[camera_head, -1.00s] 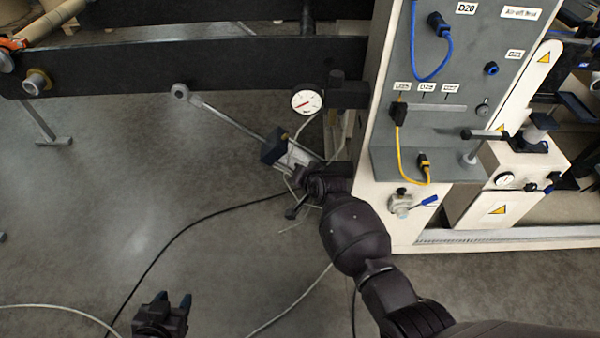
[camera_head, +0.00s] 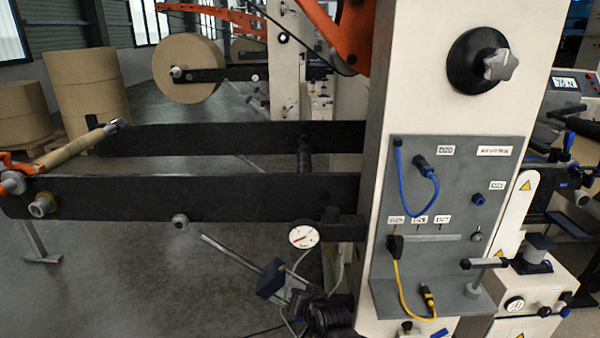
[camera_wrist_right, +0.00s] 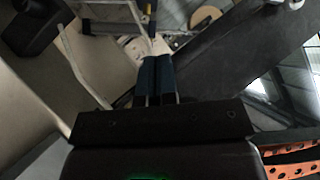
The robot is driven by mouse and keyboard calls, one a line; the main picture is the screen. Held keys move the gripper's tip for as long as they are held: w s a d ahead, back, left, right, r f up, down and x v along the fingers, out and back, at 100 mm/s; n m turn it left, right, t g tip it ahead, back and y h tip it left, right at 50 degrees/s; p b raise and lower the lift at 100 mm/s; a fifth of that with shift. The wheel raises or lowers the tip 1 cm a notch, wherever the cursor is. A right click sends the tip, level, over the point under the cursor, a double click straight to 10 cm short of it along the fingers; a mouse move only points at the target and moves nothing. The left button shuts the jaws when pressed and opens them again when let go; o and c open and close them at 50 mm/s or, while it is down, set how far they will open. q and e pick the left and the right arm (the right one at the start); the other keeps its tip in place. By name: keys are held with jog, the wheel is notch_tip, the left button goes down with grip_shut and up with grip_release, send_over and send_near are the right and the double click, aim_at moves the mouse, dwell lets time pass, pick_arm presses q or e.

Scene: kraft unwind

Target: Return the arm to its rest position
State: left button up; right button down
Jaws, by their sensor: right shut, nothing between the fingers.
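My right arm (camera_head: 328,316) shows only in part at the bottom centre of the head view, just left of the white machine column. Its fingers are hard to make out there against the dark parts around it. In the right wrist view my right gripper (camera_wrist_right: 158,62) has its two blue fingers side by side, shut with nothing between them. A pale metal part lies beyond the fingertips; I cannot tell whether they touch it. My left gripper is out of view.
The white column (camera_head: 415,70) carries a grey panel (camera_head: 450,190) with blue and yellow cables. A gauge (camera_head: 303,236), a rod with a dark block (camera_head: 271,279) and a black beam (camera_head: 190,197) are close to my right arm. Floor (camera_head: 120,260) at the left is open.

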jog(key=s+d+r+n+t, duration=0.1)
jog(key=d+r+t, duration=0.1)
jog(key=d+r, duration=0.35)
jog(key=s+d+f+n+t+h, duration=0.1)
jog(key=s+d+f+h, duration=0.15)
jog(key=s+d, duration=0.7)
jog(key=s+d+f+g+h, duration=0.1)
jog(key=s+d+f, duration=0.2)
jog(key=s, duration=0.5)
jog(key=s+d+f+g+h, duration=0.1)
jog(key=s+d+f, duration=0.2)
jog(key=s, duration=0.6)
jog(key=s+d+f+h, duration=0.1)
jog(key=s+d+f, duration=0.2)
jog(key=s+d, duration=0.4)
jog(key=shift+s+f+g, duration=0.15)
jog(key=shift+s+g, duration=0.25)
jog(key=shift+s, duration=0.3)
jog(key=shift+a, duration=0.1)
